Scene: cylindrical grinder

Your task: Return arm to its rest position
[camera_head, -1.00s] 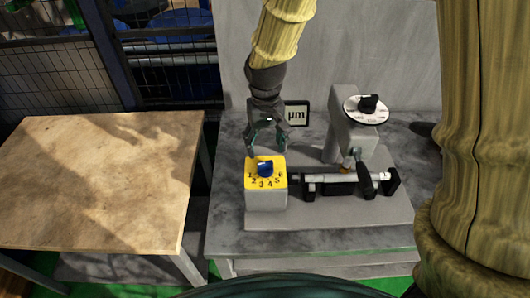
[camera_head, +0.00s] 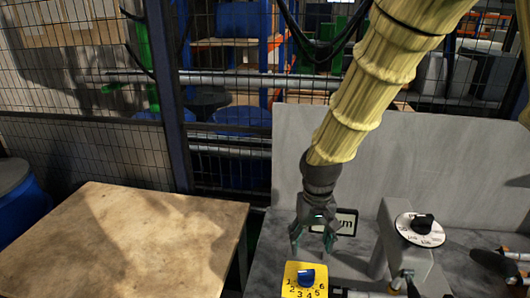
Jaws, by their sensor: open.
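My gripper (camera_head: 314,243) hangs from my yellow-sleeved arm (camera_head: 368,90), pointing down with its fingers apart and nothing between them. It is above and behind the yellow-topped box (camera_head: 291,291) with a blue knob (camera_head: 307,277) and numbers around it. The gripper appears clear of the knob. It partly covers the small µm display (camera_head: 347,222) behind it. The lower part of the box is cut off by the picture's bottom edge.
The grey grinder column (camera_head: 394,240) with a white dial (camera_head: 420,229) stands right of my gripper. A grey panel (camera_head: 420,160) rises behind. A bare wooden table (camera_head: 130,240) is at left. A mesh fence (camera_head: 90,150) closes off the back.

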